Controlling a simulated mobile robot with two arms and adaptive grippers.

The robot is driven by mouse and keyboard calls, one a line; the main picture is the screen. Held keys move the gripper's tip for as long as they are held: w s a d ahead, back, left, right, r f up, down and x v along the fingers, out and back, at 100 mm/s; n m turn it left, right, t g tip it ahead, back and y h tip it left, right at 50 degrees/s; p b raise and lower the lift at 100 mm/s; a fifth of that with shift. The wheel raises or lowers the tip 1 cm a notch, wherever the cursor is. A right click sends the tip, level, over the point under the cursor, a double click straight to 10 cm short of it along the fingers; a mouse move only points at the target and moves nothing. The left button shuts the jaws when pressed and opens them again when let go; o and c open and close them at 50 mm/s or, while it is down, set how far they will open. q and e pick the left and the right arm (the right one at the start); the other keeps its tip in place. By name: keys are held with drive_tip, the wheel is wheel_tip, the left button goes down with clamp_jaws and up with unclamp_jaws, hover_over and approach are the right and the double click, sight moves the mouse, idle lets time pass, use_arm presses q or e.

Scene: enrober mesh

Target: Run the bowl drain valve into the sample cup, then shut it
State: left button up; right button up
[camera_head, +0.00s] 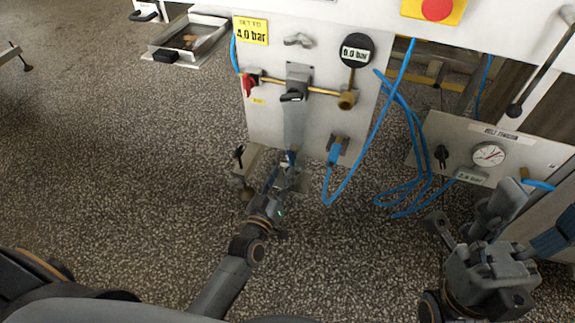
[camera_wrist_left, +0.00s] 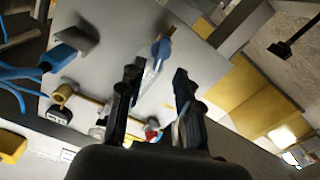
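The clear bowl (camera_head: 294,125) hangs under the grey regulator (camera_head: 298,82) on the white panel. Its blue drain valve (camera_head: 291,157) is at the bottom, and a blue part that looks like it shows in the left wrist view (camera_wrist_left: 160,49). My left gripper (camera_head: 281,173) is just below the valve; its two fingers (camera_wrist_left: 158,92) stand apart on either side of the bowl line, with no firm contact visible. A pale flat piece (camera_head: 303,182) sits behind the gripper; I cannot make out the sample cup. My right gripper (camera_head: 470,224) is open and empty at the lower right.
The panel carries a red valve handle (camera_head: 248,84), brass pipe and a black gauge (camera_head: 357,50). Blue hoses (camera_head: 408,190) hang to the right.

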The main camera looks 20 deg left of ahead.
sight(289, 160)
use_arm(q)
drive_tip(key=w+b, duration=0.1)
drive_tip(key=w, duration=0.4)
drive_tip(key=shift+w, duration=0.25)
clamp_jaws()
